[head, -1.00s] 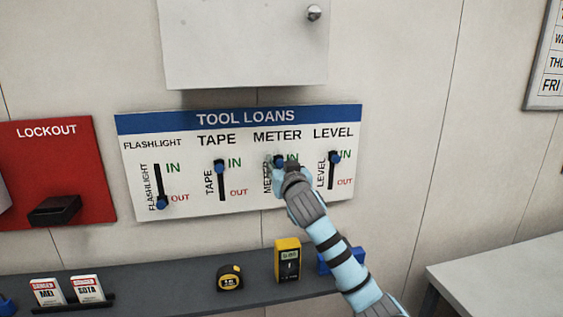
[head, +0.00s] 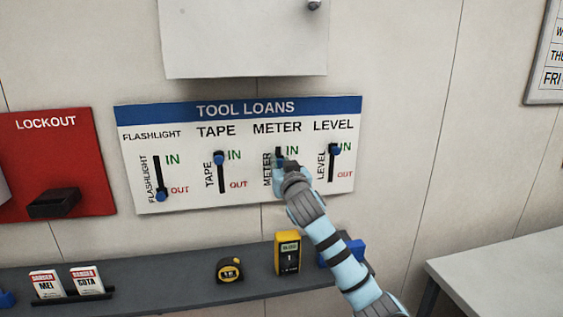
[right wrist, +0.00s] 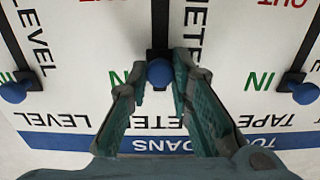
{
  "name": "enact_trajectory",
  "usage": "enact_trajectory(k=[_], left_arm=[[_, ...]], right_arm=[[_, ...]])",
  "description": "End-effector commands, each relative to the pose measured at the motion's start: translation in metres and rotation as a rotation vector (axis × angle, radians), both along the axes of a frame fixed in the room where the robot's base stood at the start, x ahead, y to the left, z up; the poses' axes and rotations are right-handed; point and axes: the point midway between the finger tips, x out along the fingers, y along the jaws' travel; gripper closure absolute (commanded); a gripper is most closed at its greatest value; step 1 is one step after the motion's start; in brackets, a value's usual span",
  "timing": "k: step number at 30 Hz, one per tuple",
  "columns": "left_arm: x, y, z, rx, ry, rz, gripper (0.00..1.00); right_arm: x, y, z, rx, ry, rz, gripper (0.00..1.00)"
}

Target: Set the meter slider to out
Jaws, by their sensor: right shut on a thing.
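The tool loans board (head: 240,196) hangs on the wall with several vertical sliders. The meter slider's blue knob (right wrist: 159,72) sits between the fingers of my right gripper (right wrist: 158,85), which is shut on it. In the head view my right gripper (head: 282,165) covers the knob, and a dark bit of the meter slot (head: 279,152) shows above it. The knob is in the upper part of its slot, slightly below the IN end. The meter's OUT label is hidden behind my arm in the head view. My left gripper is not in view.
The tape knob (head: 219,158) and level knob (head: 334,149) are at IN; the flashlight knob (head: 160,196) is at OUT. Below, a grey shelf (head: 190,293) holds a tape measure (head: 230,269) and a yellow meter (head: 288,253). A red lockout board (head: 85,165) is at left.

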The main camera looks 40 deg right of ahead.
Motion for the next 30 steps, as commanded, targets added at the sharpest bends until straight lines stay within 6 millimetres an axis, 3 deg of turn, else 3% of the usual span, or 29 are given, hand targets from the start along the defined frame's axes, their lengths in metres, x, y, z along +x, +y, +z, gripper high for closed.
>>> enact_trajectory(k=[1, 3, 9, 18, 19, 22, 30], left_arm=[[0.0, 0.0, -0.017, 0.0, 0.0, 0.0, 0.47], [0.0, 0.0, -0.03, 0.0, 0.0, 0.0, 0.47], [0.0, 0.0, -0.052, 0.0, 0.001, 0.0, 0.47], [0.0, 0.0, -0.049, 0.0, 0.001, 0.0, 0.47], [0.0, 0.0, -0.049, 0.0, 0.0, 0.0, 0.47], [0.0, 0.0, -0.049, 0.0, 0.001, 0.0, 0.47], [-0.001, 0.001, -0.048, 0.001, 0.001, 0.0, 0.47]], right_arm=[[0.0, 0.0, -0.022, 0.001, 0.003, 0.0, 1.0], [0.0, 0.0, -0.041, 0.001, 0.003, 0.0, 1.0], [0.0, 0.0, -0.075, 0.002, 0.001, 0.0, 1.0], [0.0, 0.0, -0.076, 0.007, 0.008, 0.0, 1.0], [0.0, 0.0, -0.076, 0.007, 0.008, 0.0, 0.77], [0.001, 0.0, -0.075, 0.006, 0.006, 0.0, 0.61], [0.0, 0.0, -0.073, 0.002, 0.002, 0.0, 0.6]])
